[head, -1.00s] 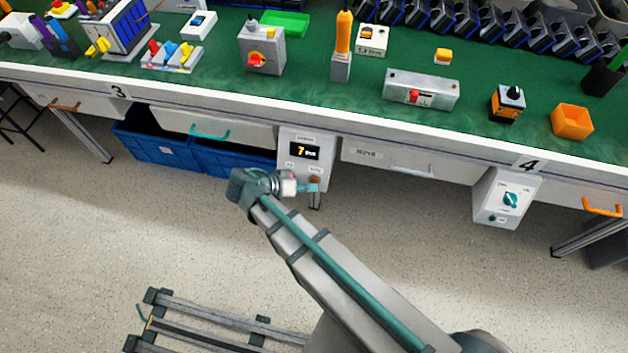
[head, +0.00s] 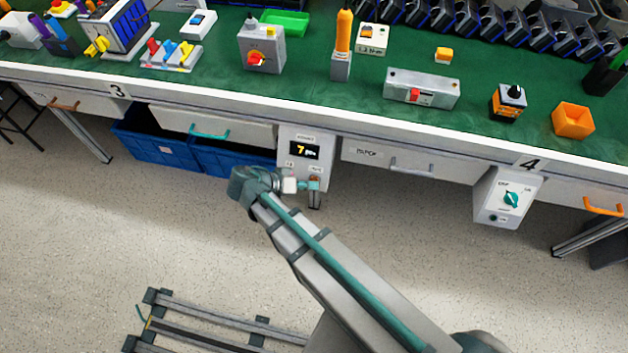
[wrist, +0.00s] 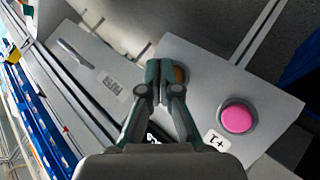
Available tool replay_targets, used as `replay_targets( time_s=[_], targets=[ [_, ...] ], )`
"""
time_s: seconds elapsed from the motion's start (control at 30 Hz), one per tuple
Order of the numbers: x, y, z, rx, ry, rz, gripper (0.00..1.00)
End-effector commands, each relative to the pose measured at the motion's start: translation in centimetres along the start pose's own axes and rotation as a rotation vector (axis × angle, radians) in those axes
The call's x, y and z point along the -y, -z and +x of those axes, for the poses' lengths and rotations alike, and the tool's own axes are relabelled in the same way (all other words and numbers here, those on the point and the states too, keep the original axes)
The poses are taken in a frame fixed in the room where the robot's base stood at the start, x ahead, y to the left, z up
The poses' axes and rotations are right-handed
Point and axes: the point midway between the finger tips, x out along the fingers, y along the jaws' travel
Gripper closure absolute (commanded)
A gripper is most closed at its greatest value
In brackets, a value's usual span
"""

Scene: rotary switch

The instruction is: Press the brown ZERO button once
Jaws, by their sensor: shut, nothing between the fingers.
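The brown button (wrist: 181,75) shows in the wrist view, partly hidden behind my gripper's fingertips. My gripper (wrist: 160,72) is shut and empty, with its tips over or beside the brown button's left part; I cannot tell whether they touch it. A pink button (wrist: 237,118) with a "+1" label sits on the same pale panel, to the lower right. In the head view the counter box (head: 304,150) hangs under the bench edge with a display reading 7. My gripper (head: 312,186) is at its lower front, and the buttons there are largely hidden.
Drawers flank the box, with a grey handle (head: 412,165) to its right and a teal handle (head: 210,132) to its left. Blue bins (head: 165,150) stand below on the left. A box with a teal rotary knob (head: 511,199) hangs farther right.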

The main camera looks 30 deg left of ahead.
Motion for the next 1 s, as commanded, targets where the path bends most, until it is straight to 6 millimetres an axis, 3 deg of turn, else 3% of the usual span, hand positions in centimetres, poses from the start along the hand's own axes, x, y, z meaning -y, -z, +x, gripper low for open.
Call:
replay_targets(
  time_s=[1.0],
  targets=[
    [0.37, 0.40, 0.53, 0.000, 0.000, 0.001, 1.00]
  ],
)
